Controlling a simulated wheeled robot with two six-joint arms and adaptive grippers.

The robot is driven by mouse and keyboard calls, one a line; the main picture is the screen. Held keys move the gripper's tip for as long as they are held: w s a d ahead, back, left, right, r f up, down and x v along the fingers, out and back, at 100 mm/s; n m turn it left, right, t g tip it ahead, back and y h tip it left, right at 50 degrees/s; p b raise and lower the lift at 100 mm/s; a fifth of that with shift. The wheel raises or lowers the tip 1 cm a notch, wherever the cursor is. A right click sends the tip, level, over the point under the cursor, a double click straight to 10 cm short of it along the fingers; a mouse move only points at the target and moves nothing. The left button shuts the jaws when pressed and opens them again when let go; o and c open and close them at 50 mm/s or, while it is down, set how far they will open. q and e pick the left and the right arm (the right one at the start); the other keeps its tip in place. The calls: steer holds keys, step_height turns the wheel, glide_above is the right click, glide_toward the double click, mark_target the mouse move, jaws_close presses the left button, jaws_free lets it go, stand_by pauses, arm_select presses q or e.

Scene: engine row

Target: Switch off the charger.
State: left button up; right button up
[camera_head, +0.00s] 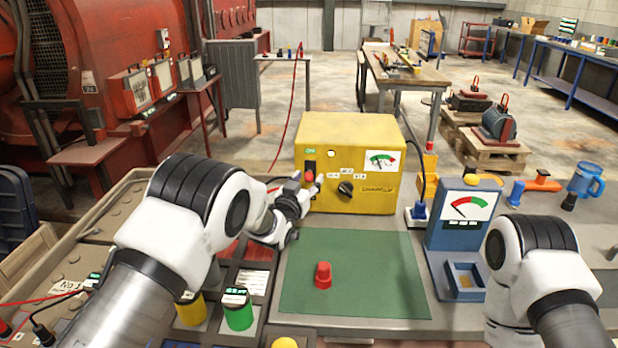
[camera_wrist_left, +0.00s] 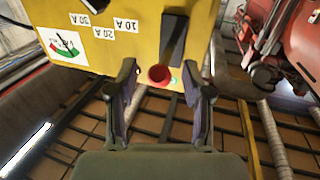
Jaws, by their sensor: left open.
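The charger (camera_head: 350,135) is a yellow box at the back of the bench. Its front has a green ON label (camera_head: 310,150), a dark switch plate (camera_head: 309,166) with a red round tip (camera_head: 309,176), a black knob (camera_head: 345,189) and a gauge (camera_head: 382,161). My left gripper (camera_head: 308,194) is at the lower left of the charger's front, close to the switch. In the left wrist view, upside down, the open fingers (camera_wrist_left: 161,95) stand on either side of the red tip (camera_wrist_left: 160,75), with the dark switch plate (camera_wrist_left: 173,38) beyond. Contact cannot be told. My right gripper is out of view.
A green mat (camera_head: 380,265) with a red cap (camera_head: 323,275) lies before the charger. A blue meter box (camera_head: 465,215) stands to its right. Green and yellow cylinders (camera_head: 237,308) stand at the front left. A black cable runs from the charger's right side.

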arm_select(q)
steer(key=shift+w+d, duration=0.15)
steer(key=shift+w, duration=0.55)
steer(key=shift+r, duration=0.1)
jaws_close()
step_height(320, 180, down, 2)
steer(key=t+b, duration=0.2)
steer(key=b, duration=0.5)
steer(key=shift+m+h, duration=0.3)
steer(key=shift+r+b, duration=0.1)
steer(key=shift+b, duration=0.35)
steer(key=shift+r+t, duration=0.15)
steer(key=shift+t, duration=0.15)
jaws_free()
